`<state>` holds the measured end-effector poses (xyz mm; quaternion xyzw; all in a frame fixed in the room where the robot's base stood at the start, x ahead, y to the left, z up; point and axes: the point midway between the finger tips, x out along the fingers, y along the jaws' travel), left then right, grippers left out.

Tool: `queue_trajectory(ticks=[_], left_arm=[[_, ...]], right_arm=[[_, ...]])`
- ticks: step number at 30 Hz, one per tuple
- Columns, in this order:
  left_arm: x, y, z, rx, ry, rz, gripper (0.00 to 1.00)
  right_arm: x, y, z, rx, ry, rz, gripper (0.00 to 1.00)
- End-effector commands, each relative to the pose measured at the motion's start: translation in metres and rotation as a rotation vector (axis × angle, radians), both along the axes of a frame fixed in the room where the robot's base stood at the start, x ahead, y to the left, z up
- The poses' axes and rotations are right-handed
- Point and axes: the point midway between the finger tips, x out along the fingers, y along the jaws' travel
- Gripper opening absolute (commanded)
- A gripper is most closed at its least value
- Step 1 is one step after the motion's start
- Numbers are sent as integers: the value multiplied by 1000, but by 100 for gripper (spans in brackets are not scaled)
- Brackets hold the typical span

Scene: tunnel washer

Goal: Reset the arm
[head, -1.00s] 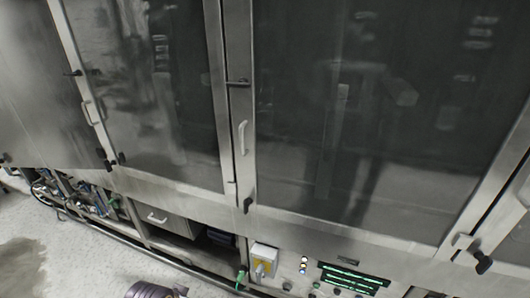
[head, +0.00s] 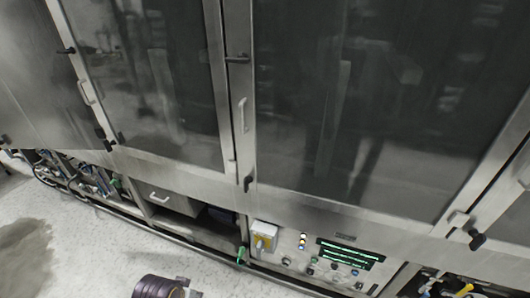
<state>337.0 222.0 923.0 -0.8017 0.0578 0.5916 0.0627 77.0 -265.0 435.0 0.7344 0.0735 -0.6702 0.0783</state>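The tunnel washer (head: 300,195) fills most of the view, with large dark glass doors (head: 340,110) in metal frames. The doors are shut. A pale handle (head: 243,115) sits on the middle door frame, and another handle (head: 86,92) sits on the frame to the left.
A dark purple ringed cylinder (head: 158,288) shows at the bottom edge; I cannot tell what it is. Exposed pipes and cables (head: 75,175) run under the washer at the left. Pale floor (head: 90,250) lies open at the lower left, with a darker patch (head: 25,255).

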Motion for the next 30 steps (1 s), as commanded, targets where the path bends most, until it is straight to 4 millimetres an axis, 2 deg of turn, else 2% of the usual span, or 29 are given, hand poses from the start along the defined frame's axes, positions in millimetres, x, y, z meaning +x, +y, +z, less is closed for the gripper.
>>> queue_trajectory(ticks=[8,14,23,30], left_arm=[[6,-2,-54,1,20,-2,32],[8,-3,-111,2,36,-5,32],[-1,-2,-195,4,63,-10,32],[-17,0,-258,5,83,-14,32]], right_arm=[[0,0,-4,0,0,0,40],[0,0,-7,0,0,0,40],[0,0,-11,0,0,0,40],[0,0,-15,0,0,0,40]])
